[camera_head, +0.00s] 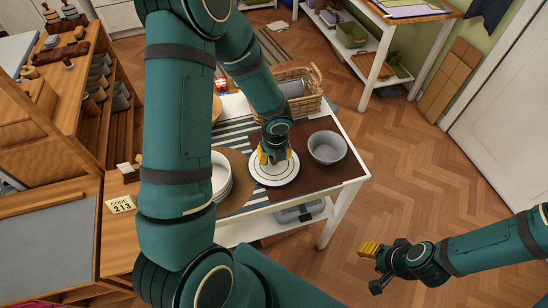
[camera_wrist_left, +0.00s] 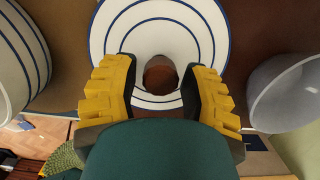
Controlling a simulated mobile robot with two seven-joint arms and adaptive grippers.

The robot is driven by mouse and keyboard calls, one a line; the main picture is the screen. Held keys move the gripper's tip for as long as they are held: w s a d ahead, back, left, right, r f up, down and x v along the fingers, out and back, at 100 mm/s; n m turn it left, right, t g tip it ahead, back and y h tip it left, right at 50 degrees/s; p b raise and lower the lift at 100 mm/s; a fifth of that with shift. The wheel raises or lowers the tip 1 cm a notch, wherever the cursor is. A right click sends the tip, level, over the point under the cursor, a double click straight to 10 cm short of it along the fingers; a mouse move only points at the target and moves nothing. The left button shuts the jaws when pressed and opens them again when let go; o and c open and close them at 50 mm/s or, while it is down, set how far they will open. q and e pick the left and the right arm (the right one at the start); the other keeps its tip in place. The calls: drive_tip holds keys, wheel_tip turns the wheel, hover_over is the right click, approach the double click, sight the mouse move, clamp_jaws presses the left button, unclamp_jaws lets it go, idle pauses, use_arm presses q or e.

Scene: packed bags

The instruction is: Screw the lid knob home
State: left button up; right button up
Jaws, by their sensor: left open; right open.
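The lid (camera_head: 275,180) is a white disc with dark blue rings, lying on the white table. It also shows in the left wrist view (camera_wrist_left: 118,38). The lid knob (camera_wrist_left: 161,74) is round and brown, near the lid's centre; my gripper hides it in the head view. My left gripper (camera_head: 275,155) is over the lid. In the left wrist view its open yellow-padded fingers (camera_wrist_left: 160,90) stand on either side of the knob, with gaps visible. Whether the knob is fully seated cannot be told. My right gripper (camera_head: 371,266) is open and empty over the floor at lower right.
A grey bowl (camera_head: 327,147) stands right of the lid, on a brown mat (camera_head: 308,181). White stacked dishes (camera_head: 222,178) stand to its left, on a round woven mat (camera_head: 237,163). A wicker basket (camera_head: 305,104) is behind. A sign marked 213 (camera_head: 121,205) is at left.

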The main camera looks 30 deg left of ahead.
use_arm(q)
drive_tip(key=n+b, duration=0.2)
drive_tip(key=n, duration=0.2)
drive_tip(key=shift+n+g, duration=0.3)
drive_tip(key=shift+n, duration=0.1)
drive_tip(key=shift+n+b, duration=0.3)
drive_tip(key=shift+n, duration=0.9)
drive_tip(key=shift+c, duration=0.3)
clamp_jaws()
drive_tip(key=shift+r+m+p, duration=0.15)
drive_tip(key=shift+m+p, duration=0.4)
drive_tip(key=shift+m, duration=1.25)
